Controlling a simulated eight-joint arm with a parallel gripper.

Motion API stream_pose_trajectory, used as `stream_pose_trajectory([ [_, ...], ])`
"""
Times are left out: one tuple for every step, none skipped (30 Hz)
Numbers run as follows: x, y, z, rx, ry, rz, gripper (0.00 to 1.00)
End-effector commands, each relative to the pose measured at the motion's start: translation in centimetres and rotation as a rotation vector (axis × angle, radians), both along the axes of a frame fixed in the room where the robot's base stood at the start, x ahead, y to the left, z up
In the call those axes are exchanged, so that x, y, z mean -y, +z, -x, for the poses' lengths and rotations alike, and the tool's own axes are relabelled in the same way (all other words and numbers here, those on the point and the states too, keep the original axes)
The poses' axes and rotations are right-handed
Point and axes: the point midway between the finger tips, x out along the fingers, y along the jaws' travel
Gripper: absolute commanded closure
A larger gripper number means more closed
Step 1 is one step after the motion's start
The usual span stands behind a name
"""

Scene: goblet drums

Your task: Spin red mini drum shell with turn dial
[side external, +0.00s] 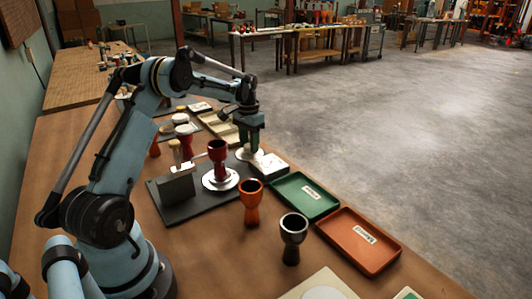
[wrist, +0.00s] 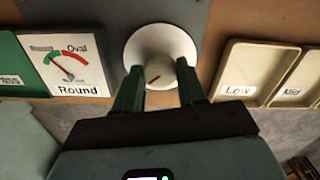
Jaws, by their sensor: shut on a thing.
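The red mini drum shell (side external: 217,153) stands upright on a round silver turntable (side external: 220,180) on the dark base board. The white turn dial (wrist: 161,55) with a red pointer mark is in the wrist view, and its pale disc (side external: 243,156) shows in the side view. My gripper (wrist: 160,85) points down at the dial, with its green fingers shut on the knob; in the side view my gripper (side external: 250,150) is just right of the red shell. The gauge (wrist: 68,62) reads "Oval" and "Round", with its needle toward upper left. The drum is outside the wrist view.
An orange shell (side external: 251,203) and a black shell (side external: 293,238) stand in front of the board. A green tray (side external: 305,195) and an orange tray (side external: 358,240) lie to the right. Cream trays marked Low (wrist: 247,75) and Mid (wrist: 295,85) sit beyond the dial. A grey block (side external: 176,183) stands left of the turntable.

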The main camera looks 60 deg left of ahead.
Motion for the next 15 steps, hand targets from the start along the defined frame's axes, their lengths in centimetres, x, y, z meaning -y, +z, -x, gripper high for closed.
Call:
stream_pose_trajectory([
  [-0.03,0.07,-0.04,0.002,-0.002,-0.001,0.91],
  [-0.03,0.07,-0.04,0.002,-0.003,-0.001,0.91],
  [-0.03,0.07,-0.05,0.002,-0.003,-0.001,0.91],
  [-0.03,0.07,-0.05,0.002,-0.003,-0.001,0.91],
  [-0.03,0.07,-0.05,0.002,-0.003,-0.001,0.91],
  [-0.03,0.07,-0.05,0.002,-0.002,-0.001,0.91],
  [-0.03,0.07,-0.05,0.002,-0.002,-0.001,0.91],
  [-0.03,0.07,-0.05,0.002,-0.002,-0.001,0.91],
  [-0.03,0.07,-0.05,0.003,-0.002,-0.002,0.91],
  [-0.03,0.07,-0.05,0.003,-0.002,-0.002,0.91],
  [-0.03,0.07,-0.05,0.003,-0.002,-0.002,0.57],
  [-0.03,0.07,-0.05,0.003,-0.002,-0.002,0.51],
  [-0.03,0.06,-0.05,0.002,-0.001,-0.001,0.46],
  [-0.03,0.06,-0.04,0.002,-0.001,-0.001,0.42],
  [-0.02,0.05,-0.05,0.002,-0.001,-0.001,0.36],
])
